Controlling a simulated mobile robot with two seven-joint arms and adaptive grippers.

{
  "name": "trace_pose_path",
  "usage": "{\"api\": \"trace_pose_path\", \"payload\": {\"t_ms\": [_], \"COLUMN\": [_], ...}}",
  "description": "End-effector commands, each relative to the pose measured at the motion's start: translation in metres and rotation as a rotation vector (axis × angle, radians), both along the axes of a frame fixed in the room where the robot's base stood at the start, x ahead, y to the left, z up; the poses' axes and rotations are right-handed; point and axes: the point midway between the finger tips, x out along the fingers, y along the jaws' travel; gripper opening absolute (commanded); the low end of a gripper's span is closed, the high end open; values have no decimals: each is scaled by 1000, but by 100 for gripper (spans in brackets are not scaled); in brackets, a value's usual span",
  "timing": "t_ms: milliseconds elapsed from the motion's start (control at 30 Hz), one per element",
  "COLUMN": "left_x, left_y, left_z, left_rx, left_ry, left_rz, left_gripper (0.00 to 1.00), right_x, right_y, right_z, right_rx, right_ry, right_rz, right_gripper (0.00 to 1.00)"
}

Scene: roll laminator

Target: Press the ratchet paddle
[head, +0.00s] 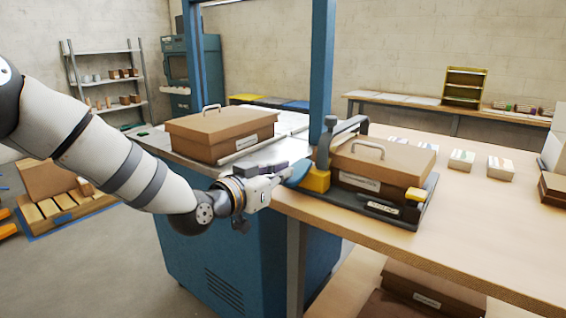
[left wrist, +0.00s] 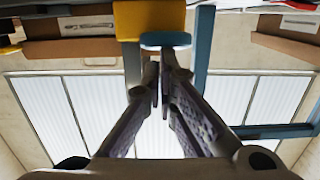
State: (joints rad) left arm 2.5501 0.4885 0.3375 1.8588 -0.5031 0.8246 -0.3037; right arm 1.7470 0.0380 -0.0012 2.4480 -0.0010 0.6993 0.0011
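The ratchet paddle appears to be the small blue piece (head: 297,174) beside a yellow block (head: 318,179) on the left side of a dark clamp fixture (head: 370,207). My left gripper (head: 281,176) is just left of the blue piece, fingers pointing at it. In the left wrist view the blue piece (left wrist: 165,40) is just beyond the fingertips (left wrist: 162,68), below the yellow block (left wrist: 150,20). The fingers are together with nothing between them. Whether the tips touch the blue piece I cannot tell. My right gripper is not in view.
Another brown box (head: 220,135) stands on the metal top at left. A blue post (head: 321,70) rises behind the fixture. The wooden bench (head: 480,225) is clear at front right.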

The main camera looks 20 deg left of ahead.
Motion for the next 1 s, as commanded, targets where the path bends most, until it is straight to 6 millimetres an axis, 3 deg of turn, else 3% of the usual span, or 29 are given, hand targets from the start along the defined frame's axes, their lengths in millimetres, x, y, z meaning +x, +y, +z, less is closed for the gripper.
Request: {"api": "trace_pose_path", "payload": {"t_ms": [33,100,200,500,700,1000], "left_x": [-4,-7,-31,-87,-98,-98], "left_y": [-1,-3,7,27,31,31], "left_z": [27,49,35,26,23,22], "left_rx": [2,2,-1,-1,-1,-1], "left_ry": [-20,-29,-13,-12,-11,-10], "left_rz": [-1,0,2,1,1,1], "left_gripper": [0,0,0,0,0,0], "right_x": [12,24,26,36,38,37], "right_y": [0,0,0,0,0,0], "right_z": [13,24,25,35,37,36], "right_rx": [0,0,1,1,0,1], "right_ry": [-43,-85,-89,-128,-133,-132], "right_rz": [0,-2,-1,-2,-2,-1], "right_gripper": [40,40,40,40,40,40]}}
